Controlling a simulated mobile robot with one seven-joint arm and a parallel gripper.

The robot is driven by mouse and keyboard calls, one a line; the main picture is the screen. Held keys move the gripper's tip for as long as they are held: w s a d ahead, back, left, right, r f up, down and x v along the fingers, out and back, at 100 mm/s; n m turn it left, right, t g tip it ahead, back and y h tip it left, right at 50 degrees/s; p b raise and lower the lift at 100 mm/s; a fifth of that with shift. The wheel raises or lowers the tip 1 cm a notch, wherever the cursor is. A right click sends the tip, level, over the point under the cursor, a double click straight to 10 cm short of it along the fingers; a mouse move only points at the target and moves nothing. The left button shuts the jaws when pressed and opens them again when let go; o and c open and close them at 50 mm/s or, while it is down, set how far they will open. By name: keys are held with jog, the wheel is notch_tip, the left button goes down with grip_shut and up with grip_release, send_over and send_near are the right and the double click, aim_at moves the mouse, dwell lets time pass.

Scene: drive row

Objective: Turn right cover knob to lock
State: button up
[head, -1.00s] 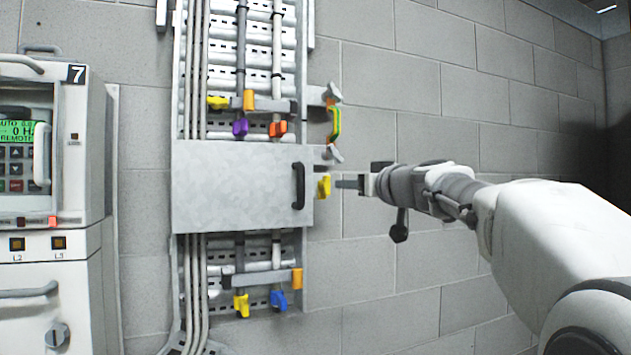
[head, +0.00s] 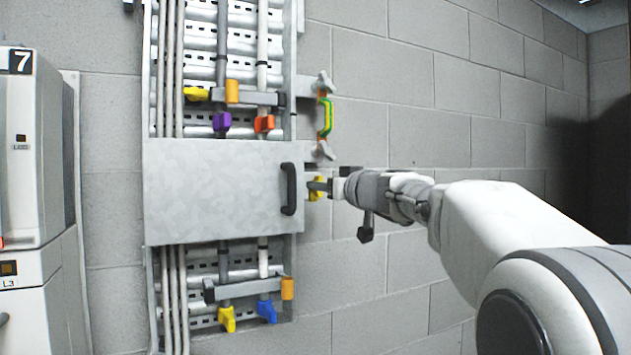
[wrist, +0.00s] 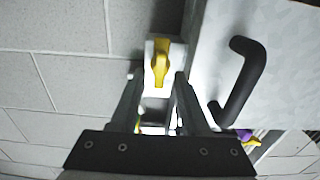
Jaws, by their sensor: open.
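The metal cover (head: 215,200) is a flat grey panel across the cable rack, with a black handle (head: 289,188) near its right edge. The yellow cover knob (head: 314,194) is just right of the cover. In the wrist view the knob (wrist: 160,68) stands upright on a pale mount, left of the cover (wrist: 278,45) and its handle (wrist: 243,78). My gripper (wrist: 157,80) is open, with one finger to each side of the knob's lower end. In the head view my gripper (head: 322,184) overlaps the knob and partly hides it. I cannot tell whether the fingers touch it.
A green-yellow strap (head: 326,118) with grey wing knobs is above my gripper. A cabinet (head: 30,150) is at left. Bare wall lies right.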

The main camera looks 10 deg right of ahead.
jog(key=shift+w+a, duration=0.2)
jog(key=shift+w, duration=0.35)
grip_shut()
